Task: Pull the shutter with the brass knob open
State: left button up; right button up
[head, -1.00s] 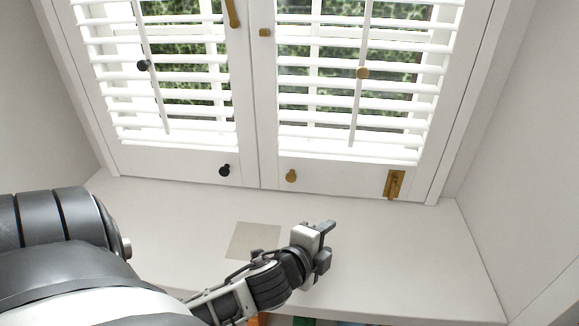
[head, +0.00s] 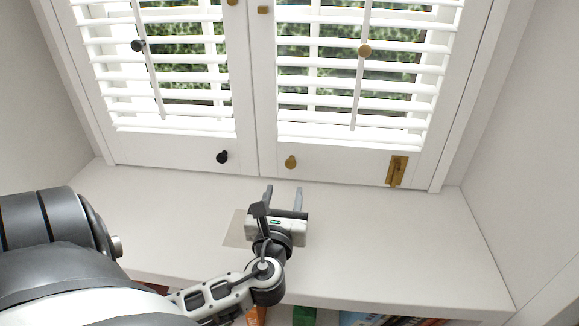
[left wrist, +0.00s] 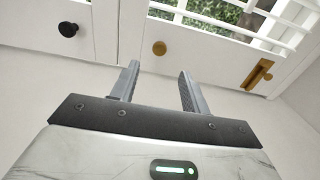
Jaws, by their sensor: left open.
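The shutter with the brass knob is the right white louvred panel (head: 345,153), and it looks closed beside the left panel. Its round brass knob (head: 290,162) sits on the bottom rail near the middle seam. My left gripper (head: 283,190) is open and empty over the sill, with its fingers pointing toward the shutters. In the head view the fingertips appear just below the brass knob. In the left wrist view the brass knob (left wrist: 159,48) lies beyond and between the two fingertips (left wrist: 159,70), apart from them. My right gripper is not in view.
The left shutter (head: 180,148) carries a black knob (head: 222,157). A brass latch (head: 397,170) is at the right panel's lower right corner. The white sill (head: 390,240) is mostly clear, with a flat beige square (head: 236,232). Books (head: 365,319) show below its front edge.

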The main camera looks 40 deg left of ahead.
aim_at(290, 164)
pick_arm(q)
jog(key=x, duration=0.9)
jog(key=shift+w+a+b, duration=0.2)
jog(key=shift+w+b, duration=0.05)
jog(key=shift+b, duration=0.1)
jog(key=shift+w+a, duration=0.3)
jog(key=shift+w, duration=0.05)
